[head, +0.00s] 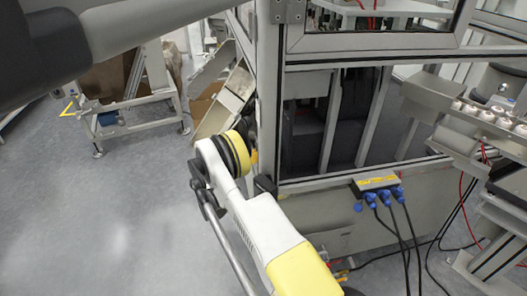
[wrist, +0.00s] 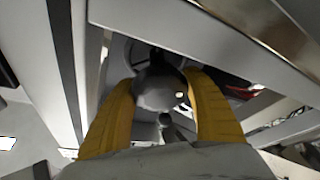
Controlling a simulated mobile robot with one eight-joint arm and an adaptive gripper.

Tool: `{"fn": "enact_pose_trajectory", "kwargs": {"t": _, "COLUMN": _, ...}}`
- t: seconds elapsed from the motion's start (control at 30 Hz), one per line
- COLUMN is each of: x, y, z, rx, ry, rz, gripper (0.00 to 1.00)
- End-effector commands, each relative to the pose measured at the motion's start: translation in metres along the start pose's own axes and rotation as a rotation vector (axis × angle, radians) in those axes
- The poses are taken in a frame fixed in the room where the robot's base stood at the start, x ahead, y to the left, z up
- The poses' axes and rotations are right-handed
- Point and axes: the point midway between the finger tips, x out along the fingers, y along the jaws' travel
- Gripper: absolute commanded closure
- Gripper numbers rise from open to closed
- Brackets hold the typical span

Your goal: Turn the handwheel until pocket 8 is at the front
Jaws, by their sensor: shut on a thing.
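In the wrist view, my gripper (wrist: 160,82) has its two yellow fingers on either side of a rounded grey knob (wrist: 157,94) and is shut on it. The knob appears to belong to the handwheel (wrist: 120,60), whose dark curved rim shows in part behind the fingers. The rest of the wheel is hidden by the fingers and the frame. In the head view, my arm reaches to the left side of the machine frame, and my gripper and the handwheel are mostly hidden there. Pocket 8 and any pocket numbers cannot be made out.
In the head view, the metal frame post (head: 268,100) stands close beside my arm. A power strip with blue plugs (head: 378,188) and hanging cables is on the right. A rack with white round parts (head: 487,115) is at far right. The grey floor (head: 90,210) at left is clear.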

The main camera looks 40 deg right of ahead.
Motion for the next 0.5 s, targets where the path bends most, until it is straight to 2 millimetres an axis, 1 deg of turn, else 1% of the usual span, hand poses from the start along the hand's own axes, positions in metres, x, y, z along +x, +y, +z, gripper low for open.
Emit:
{"fn": "enact_pose_trajectory", "kwargs": {"t": 0.03, "x": -0.0015, "y": -0.0001, "z": -0.0005, "rx": 0.001, "ry": 0.001, "rz": -0.002, "gripper": 0.74}}
{"fn": "enact_pose_trajectory", "kwargs": {"t": 0.07, "x": -0.0015, "y": -0.0001, "z": -0.0005, "rx": 0.000, "ry": 0.001, "rz": -0.002, "gripper": 0.38}}
{"fn": "enact_pose_trajectory", "kwargs": {"t": 0.1, "x": -0.0014, "y": -0.0001, "z": -0.0005, "rx": 0.000, "ry": 0.001, "rz": -0.002, "gripper": 0.25}}
{"fn": "enact_pose_trajectory", "kwargs": {"t": 0.13, "x": -0.0013, "y": -0.0001, "z": -0.0004, "rx": 0.000, "ry": 0.001, "rz": -0.002, "gripper": 0.19}}
{"fn": "enact_pose_trajectory", "kwargs": {"t": 0.4, "x": -0.0007, "y": 0.0000, "z": -0.0002, "rx": 0.000, "ry": 0.001, "rz": -0.001, "gripper": 0.19}}
{"fn": "enact_pose_trajectory", "kwargs": {"t": 0.5, "x": -0.0047, "y": -0.0003, "z": -0.0003, "rx": 0.000, "ry": 0.001, "rz": -0.002, "gripper": 0.19}}
